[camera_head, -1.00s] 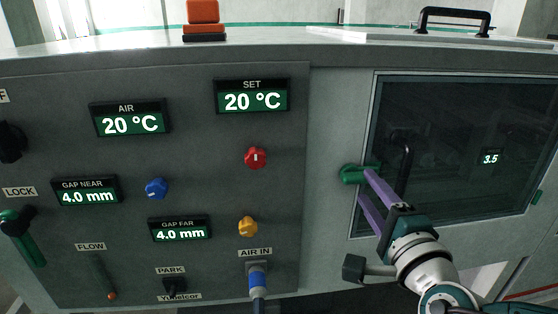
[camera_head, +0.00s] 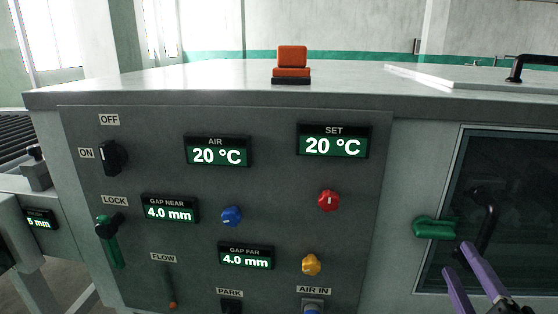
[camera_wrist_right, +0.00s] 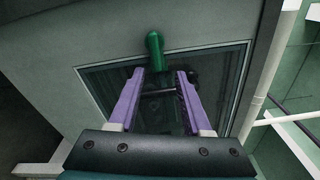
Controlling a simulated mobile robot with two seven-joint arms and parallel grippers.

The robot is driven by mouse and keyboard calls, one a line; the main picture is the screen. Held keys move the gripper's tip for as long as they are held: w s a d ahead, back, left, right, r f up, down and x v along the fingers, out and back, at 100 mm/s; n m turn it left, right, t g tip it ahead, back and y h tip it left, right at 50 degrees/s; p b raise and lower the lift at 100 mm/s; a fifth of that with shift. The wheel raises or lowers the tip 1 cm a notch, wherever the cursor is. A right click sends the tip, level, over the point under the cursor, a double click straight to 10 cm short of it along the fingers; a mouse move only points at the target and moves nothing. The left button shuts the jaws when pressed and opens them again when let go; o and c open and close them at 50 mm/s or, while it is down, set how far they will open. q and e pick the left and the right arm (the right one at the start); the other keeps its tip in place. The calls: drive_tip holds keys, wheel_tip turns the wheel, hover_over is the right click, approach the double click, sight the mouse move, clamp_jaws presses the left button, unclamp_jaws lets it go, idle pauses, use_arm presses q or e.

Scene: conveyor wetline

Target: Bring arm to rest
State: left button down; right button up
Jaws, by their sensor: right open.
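My right gripper (camera_head: 468,280) shows at the lower right of the head view, its two purple fingers parted and empty. It is in front of the machine's glazed door (camera_head: 510,180), below and to the right of the green handle (camera_head: 434,228). In the right wrist view, my right gripper (camera_wrist_right: 158,88) has its fingers apart with nothing between them. There the green handle (camera_wrist_right: 155,50) stands at the door's edge, beyond the fingertips and apart from them. My left gripper is out of view.
The control panel (camera_head: 270,180) has several knobs and displays, a rotary OFF/ON switch (camera_head: 113,157) and a green lock lever (camera_head: 110,240). An orange block (camera_head: 292,58) stands on the machine top. A lid with a black handle (camera_head: 525,68) is at the back right. A conveyor (camera_head: 15,128) is at the left.

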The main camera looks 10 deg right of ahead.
drive_tip(key=s+m+g+h+p, duration=0.1)
drive_tip(key=s+m+g, duration=0.25)
drive_tip(key=m, duration=0.55)
drive_tip(key=s+d+m+g+h+p, duration=0.1)
drive_tip(key=s+m+g, duration=0.25)
drive_tip(key=m, duration=0.65)
drive_tip(key=s+m+g+h+p, duration=0.15)
drive_tip(key=s+m, duration=0.25)
drive_tip(key=m, duration=0.5)
drive_tip(key=s+a+r+m+g+y+p, duration=0.2)
drive_tip(key=s+a+r+m+g+y, duration=0.35)
drive_tip(key=s+a+m+y, duration=0.85)
drive_tip(key=w+d+r+m+h+p, duration=0.1)
drive_tip(key=r+m+h+p, duration=0.1)
drive_tip(key=r+p, duration=1.6)
drive_tip(key=w+d+r+m+h+p, duration=0.1)
drive_tip(key=w+r+h+p, duration=0.1)
drive_tip(key=r+p, duration=1.7)
drive_tip(key=shift+d+r+m+h, duration=0.3)
drive_tip(key=shift+r+m+h, duration=0.1)
drive_tip(key=shift+r+h, duration=0.15)
drive_tip(key=shift+w+a, duration=0.1)
